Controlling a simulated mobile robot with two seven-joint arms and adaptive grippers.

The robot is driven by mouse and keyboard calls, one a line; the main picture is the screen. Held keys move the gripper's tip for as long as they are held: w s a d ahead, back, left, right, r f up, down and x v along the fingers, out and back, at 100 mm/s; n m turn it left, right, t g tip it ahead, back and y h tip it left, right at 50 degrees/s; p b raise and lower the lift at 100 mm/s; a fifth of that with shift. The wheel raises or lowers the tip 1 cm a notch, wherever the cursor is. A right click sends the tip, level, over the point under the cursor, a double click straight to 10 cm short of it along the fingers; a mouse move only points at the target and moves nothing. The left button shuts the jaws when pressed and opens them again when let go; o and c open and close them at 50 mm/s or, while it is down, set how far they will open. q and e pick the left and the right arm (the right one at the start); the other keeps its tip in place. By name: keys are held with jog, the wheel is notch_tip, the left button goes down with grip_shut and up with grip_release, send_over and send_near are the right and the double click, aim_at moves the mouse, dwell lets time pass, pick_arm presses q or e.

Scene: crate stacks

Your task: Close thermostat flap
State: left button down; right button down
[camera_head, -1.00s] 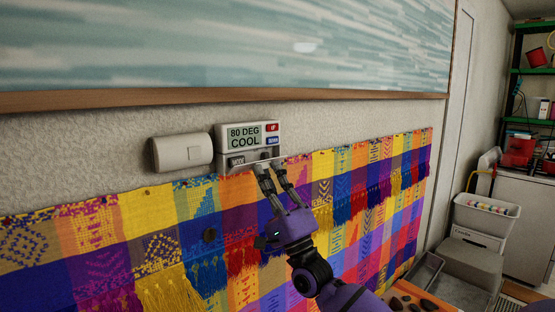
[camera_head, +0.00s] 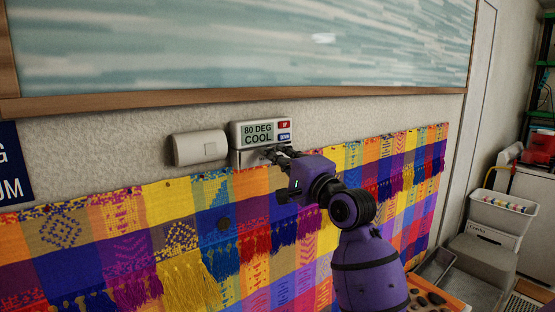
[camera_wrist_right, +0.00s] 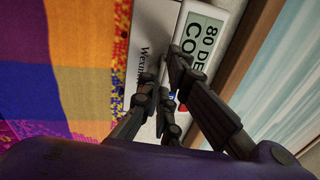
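The white thermostat (camera_head: 262,134) is on the wall, its display reading "80 DEG COOL", with a red and a blue button at right. In the right wrist view its display (camera_wrist_right: 203,38) is close, beside a pale panel with lettering (camera_wrist_right: 141,62) that looks like the flap. The flap's exact angle is hard to tell. My right gripper (camera_head: 273,154) reaches in from the right at the thermostat's lower edge. In the wrist view its fingertips (camera_wrist_right: 165,72) are a little apart, in front of the panel; contact is unclear. My left gripper is out of view.
A white rounded box (camera_head: 200,147) is on the wall just left of the thermostat. A colourful fringed textile (camera_head: 130,235) hangs below, close under my gripper. A wood-framed picture (camera_head: 250,45) hangs above. A white bin (camera_head: 502,213) and shelves are at right.

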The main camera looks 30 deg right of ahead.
jog(key=shift+w+r+g, duration=0.15)
jog(key=shift+r+g, duration=0.05)
jog(key=shift+g, duration=0.2)
dwell(0.3)
jog(key=c, duration=2)
grip_release()
jog(key=s, duration=0.4)
jog(key=s+f, duration=0.1)
jog(key=s, duration=0.3)
jog(key=s+d, duration=0.1)
jog(key=s, duration=0.3)
jog(key=shift+f, duration=0.2)
